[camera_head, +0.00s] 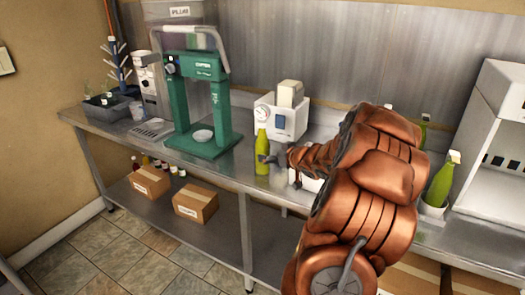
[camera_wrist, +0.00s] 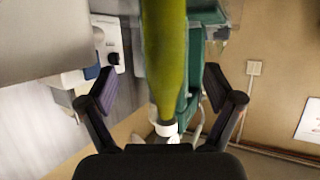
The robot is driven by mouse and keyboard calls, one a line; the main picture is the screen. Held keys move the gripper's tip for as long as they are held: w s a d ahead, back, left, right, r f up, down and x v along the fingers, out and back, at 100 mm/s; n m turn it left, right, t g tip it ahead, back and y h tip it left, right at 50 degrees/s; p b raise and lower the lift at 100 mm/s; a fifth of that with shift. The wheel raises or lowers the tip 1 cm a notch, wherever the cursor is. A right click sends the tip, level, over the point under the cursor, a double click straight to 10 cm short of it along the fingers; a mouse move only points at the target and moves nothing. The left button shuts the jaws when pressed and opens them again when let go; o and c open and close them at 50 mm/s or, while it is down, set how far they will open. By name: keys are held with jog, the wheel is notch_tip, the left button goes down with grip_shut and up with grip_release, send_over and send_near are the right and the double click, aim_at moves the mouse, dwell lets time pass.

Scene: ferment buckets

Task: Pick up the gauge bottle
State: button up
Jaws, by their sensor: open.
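A yellow-green bottle (camera_head: 262,152) stands upright near the front edge of the steel counter. In the wrist view the bottle (camera_wrist: 165,55) fills the upper middle, with its white neck or cap end (camera_wrist: 167,129) toward the palm. My gripper (camera_head: 271,158) is at the bottle's right side in the head view. In the wrist view my gripper (camera_wrist: 160,92) is open, with one finger on each side of the bottle and visible gaps between. No label or gauge mark is readable on the bottle.
A white device with a dial (camera_head: 283,118) stands just behind the bottle. A green press frame (camera_head: 200,105) is to the left. Another green bottle (camera_head: 441,184) and a white cabinet (camera_head: 495,130) are at the right. Boxes (camera_head: 195,202) sit on the lower shelf.

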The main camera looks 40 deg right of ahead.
aim_at(266, 153)
jog(key=shift+w+d+f, duration=0.1)
jog(key=shift+w+f, duration=0.2)
jog(key=shift+w, duration=0.35)
jog(key=x, duration=0.3)
jog(key=shift+w+a, duration=0.3)
jog(key=shift+p+x, duration=0.3)
jog(key=shift+x, duration=0.55)
jog(key=shift+d, duration=0.1)
grip_shut()
